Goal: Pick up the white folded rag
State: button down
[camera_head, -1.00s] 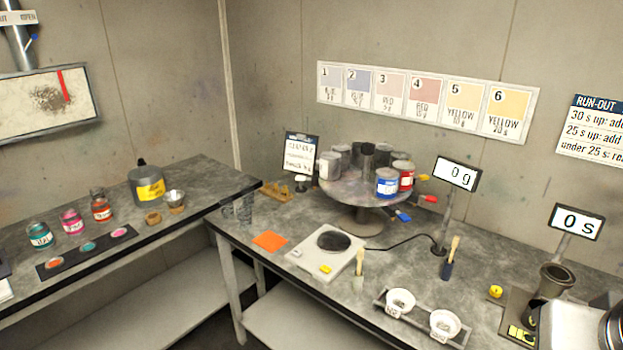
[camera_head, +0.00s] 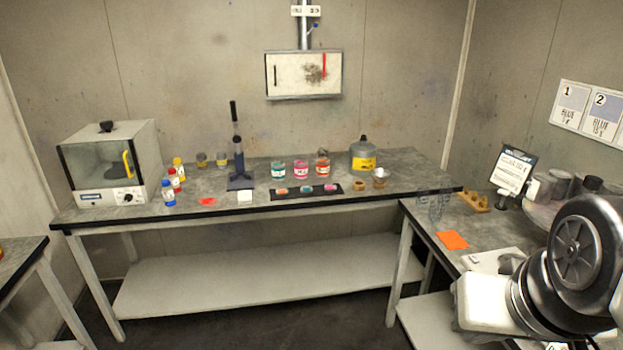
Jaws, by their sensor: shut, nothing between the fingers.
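A small white piece (camera_head: 245,197), which looks like the folded white rag, lies near the front edge of the back table, just in front of the black-based upright stand. It is too small to make out its folds. My arm shows at the lower right of the view, in front of the right-hand table and well apart from the white piece. The fingers of my gripper are not in view.
The back table (camera_head: 330,204) also bears a glass-fronted oven (camera_head: 112,165), an upright stand (camera_head: 238,165), colored jars (camera_head: 301,170), a dark swatch strip (camera_head: 307,192) and a grey can (camera_head: 363,155). An orange square (camera_head: 452,240) lies on the right-hand table. Dark floor is open in front.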

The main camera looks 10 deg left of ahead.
aim_at(244, 197)
jog(key=i+l+u, duration=0.1)
jog(key=u, duration=0.3)
jog(key=l+u, duration=0.1)
jog(key=u, duration=0.35)
jog(key=i+l+u, duration=0.15)
jog(key=u, duration=0.25)
jog(key=l, duration=0.2)
jog(key=i+j+z, duration=0.1)
jog(key=i, duration=0.45)
jog(key=i+j+z, duration=0.1)
jog(key=i+j, duration=0.2)
jog(key=i, duration=0.2)
jog(key=i+j+z, duration=0.1)
jog(key=i+j, duration=0.15)
jog(key=i, duration=0.25)
jog(key=i+j+z, duration=0.1)
jog(key=i+j, duration=0.2)
jog(key=i, duration=0.25)
jog(key=i+j+z, duration=0.1)
jog(key=i+j, duration=0.25)
jog(key=i, duration=0.15)
